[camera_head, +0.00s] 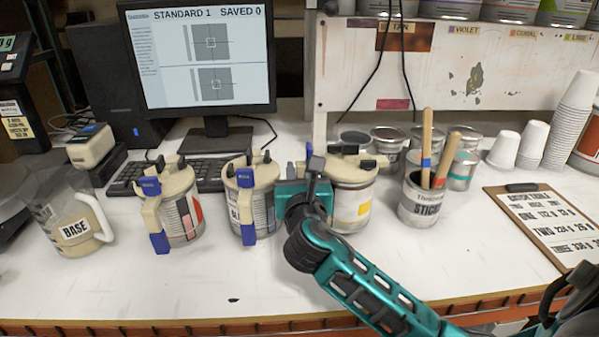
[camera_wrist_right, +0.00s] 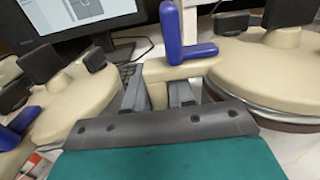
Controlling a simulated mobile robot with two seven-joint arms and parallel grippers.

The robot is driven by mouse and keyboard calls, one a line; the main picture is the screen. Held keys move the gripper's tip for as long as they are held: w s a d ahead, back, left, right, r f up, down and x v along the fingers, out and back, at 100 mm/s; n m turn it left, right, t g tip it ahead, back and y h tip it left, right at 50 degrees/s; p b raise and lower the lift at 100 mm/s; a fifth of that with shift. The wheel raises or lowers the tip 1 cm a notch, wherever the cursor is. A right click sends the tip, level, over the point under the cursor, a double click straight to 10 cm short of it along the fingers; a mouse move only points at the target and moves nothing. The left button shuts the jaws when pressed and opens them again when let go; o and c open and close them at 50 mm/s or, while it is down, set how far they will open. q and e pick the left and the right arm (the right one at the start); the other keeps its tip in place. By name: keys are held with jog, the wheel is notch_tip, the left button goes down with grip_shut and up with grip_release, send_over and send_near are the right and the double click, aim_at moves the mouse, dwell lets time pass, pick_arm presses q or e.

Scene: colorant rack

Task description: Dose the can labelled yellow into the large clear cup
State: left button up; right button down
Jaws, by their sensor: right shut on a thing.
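The can with a yellow patch (camera_head: 364,209) stands upright at the middle of the counter, with a beige lid that also shows at right in the right wrist view (camera_wrist_right: 262,72). My right gripper (camera_head: 306,186) is at its left side, shut on the can's beige handle (camera_wrist_right: 158,88) with the blue lever above. The arm hides that handle in the head view. A large clear cup (camera_head: 52,217) with a handle and a BASE label stands at far left, holding pale contents. My left gripper is out of view.
Two similar lidded cans, one with a red patch (camera_head: 195,213) and one beside my gripper (camera_head: 262,212), stand between cup and yellow can. A stick holder (camera_head: 417,207) and clipboard (camera_head: 540,222) are at right. A keyboard (camera_head: 214,177) lies behind. The front counter is clear.

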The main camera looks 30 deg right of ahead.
jog(key=shift+f, duration=0.4)
jog(key=c, duration=1.1)
grip_release()
jog(key=shift+c, duration=0.2)
jog(key=shift+o, duration=1.3)
jog(key=shift+s+a+f, duration=0.1)
jog(key=shift+f, duration=0.15)
jog(key=v, duration=1.2)
jog(key=shift+s+r, duration=0.3)
jog(key=shift+s, duration=0.05)
jog(key=shift+a, duration=0.15)
